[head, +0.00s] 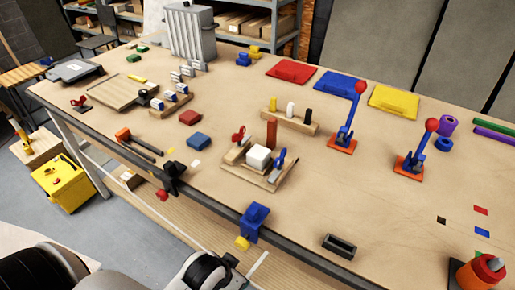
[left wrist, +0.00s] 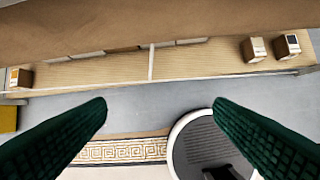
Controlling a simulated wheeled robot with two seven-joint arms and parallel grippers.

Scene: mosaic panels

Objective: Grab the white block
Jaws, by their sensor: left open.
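The white block (head: 258,157) sits on a wooden tray (head: 268,183) near the middle of the table in the head view. A reddish-brown upright post (head: 271,134) stands just behind it. A red piece (head: 238,136) is at its left and a blue piece (head: 280,159) at its right. My left gripper (left wrist: 160,104) shows two dark green fingers spread wide in the left wrist view, with nothing between them. The floor and a low wooden shelf lie beyond the fingers; the white block is not in that view. My right gripper is not in view.
A wooden rack (head: 289,123) with pegs stands behind the tray. Red-knobbed levers (head: 346,130) stand to its right. A blue vise-like piece (head: 253,222) and a black bracket (head: 174,178) are at the table's front edge. A dark box (head: 339,246) lies nearby. The table between tray and levers is clear.

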